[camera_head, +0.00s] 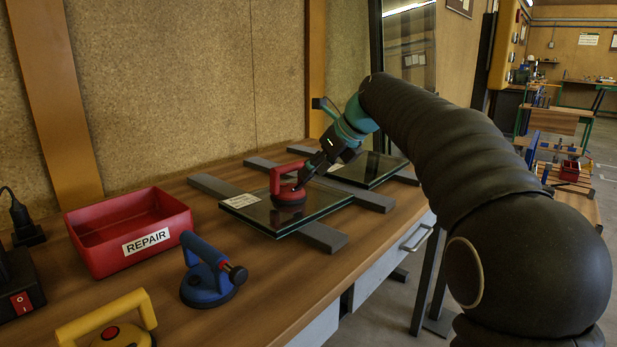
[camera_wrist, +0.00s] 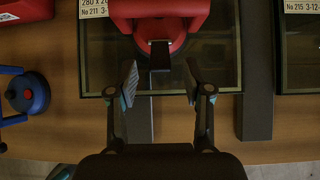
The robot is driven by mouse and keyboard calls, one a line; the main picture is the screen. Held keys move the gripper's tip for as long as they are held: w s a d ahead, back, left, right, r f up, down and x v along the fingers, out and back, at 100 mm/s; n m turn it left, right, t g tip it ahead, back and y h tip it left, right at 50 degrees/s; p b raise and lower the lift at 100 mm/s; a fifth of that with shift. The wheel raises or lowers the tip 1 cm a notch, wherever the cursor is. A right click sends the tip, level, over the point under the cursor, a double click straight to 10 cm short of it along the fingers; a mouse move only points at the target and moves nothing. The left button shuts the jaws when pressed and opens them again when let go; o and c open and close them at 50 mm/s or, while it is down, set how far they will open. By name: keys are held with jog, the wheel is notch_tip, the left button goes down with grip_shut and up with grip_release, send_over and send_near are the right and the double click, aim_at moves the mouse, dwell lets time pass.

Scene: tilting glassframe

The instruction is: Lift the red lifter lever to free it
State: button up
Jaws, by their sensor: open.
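The red lifter (camera_head: 289,190) stands on a dark glass pane (camera_head: 262,211) that rests on grey bars on the workbench. Its raised handle shows in the head view. In the wrist view the red lifter (camera_wrist: 158,14) is at the top, with a small light-edged lever (camera_wrist: 160,46) pointing down toward my gripper. My gripper (camera_wrist: 161,80) is open, its two fingers spread on either side below the lever, with nothing between them but the view of the pane and a bar. In the head view my gripper reaches the lifter from the right; its fingertips are hard to make out.
A blue lifter (camera_head: 208,276) and a yellow lifter (camera_head: 115,328) stand on the bench in front. A red REPAIR box (camera_head: 128,230) sits at the left. A second glass pane (camera_head: 369,169) lies behind my gripper. A wall borders the back.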

jog(key=v, duration=0.8)
jog(key=shift+r, duration=0.2)
jog(key=shift+d, duration=0.15)
jog(key=s+d+f+n+h, duration=0.2)
jog(key=s+d+f+n, duration=0.2)
jog(key=s+f+n, duration=0.4)
jog(key=s+d+f+n+h, duration=0.2)
jog(key=s+d+f+n, duration=0.2)
jog(key=s+f+n, duration=0.5)
jog(key=s+d+f+n+t+h, duration=0.1)
jog(key=s+d+f+n, duration=0.4)
jog(key=s, duration=1.2)
notch_tip(320, 180, down, 3)
jog(key=n+h, duration=0.1)
jog(key=n, duration=0.2)
jog(key=shift+f+n+h, duration=0.2)
jog(key=shift+n+h, duration=0.1)
jog(key=shift+n, duration=0.1)
